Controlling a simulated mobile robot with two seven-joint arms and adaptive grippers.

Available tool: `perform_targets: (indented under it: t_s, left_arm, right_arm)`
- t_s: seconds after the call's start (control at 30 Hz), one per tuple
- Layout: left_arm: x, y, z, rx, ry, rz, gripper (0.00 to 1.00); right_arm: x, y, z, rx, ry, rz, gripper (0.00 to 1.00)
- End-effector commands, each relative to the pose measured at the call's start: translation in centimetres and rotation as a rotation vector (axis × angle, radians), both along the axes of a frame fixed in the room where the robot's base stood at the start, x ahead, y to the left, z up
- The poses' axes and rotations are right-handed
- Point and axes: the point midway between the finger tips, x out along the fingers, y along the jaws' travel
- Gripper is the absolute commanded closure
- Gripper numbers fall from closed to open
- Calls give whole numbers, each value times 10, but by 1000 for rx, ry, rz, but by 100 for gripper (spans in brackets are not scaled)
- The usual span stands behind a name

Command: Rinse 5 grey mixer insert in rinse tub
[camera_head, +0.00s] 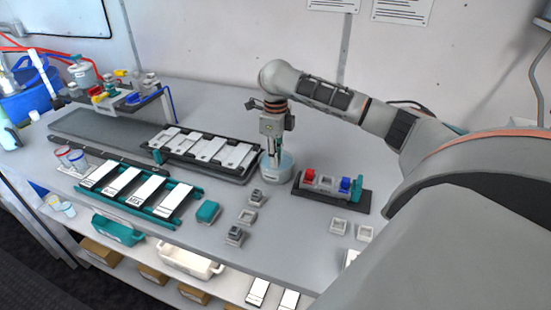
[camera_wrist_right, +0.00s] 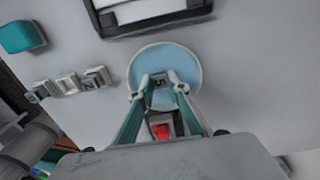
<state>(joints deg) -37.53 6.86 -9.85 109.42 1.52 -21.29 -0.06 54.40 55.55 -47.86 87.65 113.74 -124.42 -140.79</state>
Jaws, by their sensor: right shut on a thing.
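The rinse tub (camera_head: 284,174) is a small pale round tub on the grey bench; it also shows as a pale blue circle in the right wrist view (camera_wrist_right: 140,66). My right gripper (camera_head: 273,150) points down into the tub. In the right wrist view it (camera_wrist_right: 159,82) is shut on a small grey mixer insert (camera_wrist_right: 160,88) with a dark mark that looks like a 5. The insert appears within the tub's outline; its depth is unclear. Other grey inserts (camera_head: 246,216) stand in a row in front of the tub. My left gripper is not in view.
A dark tray (camera_head: 241,178) with white plates stands left of the tub. A dark rack (camera_head: 325,197) with red and blue blocks stands close on the right. A teal block (camera_head: 208,212) and a teal rack (camera_head: 113,202) lie front left. Two light blocks (camera_head: 338,227) sit front right.

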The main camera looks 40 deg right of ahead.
Motion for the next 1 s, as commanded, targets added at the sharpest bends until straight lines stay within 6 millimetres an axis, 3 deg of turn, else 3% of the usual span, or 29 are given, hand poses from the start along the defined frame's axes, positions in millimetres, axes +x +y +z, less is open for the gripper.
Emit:
perform_targets:
  t_s: [1.0]
  left_arm:
    - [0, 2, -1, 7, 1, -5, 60]
  right_arm:
    - [7, -13, 0, 0, -1, 0, 100]
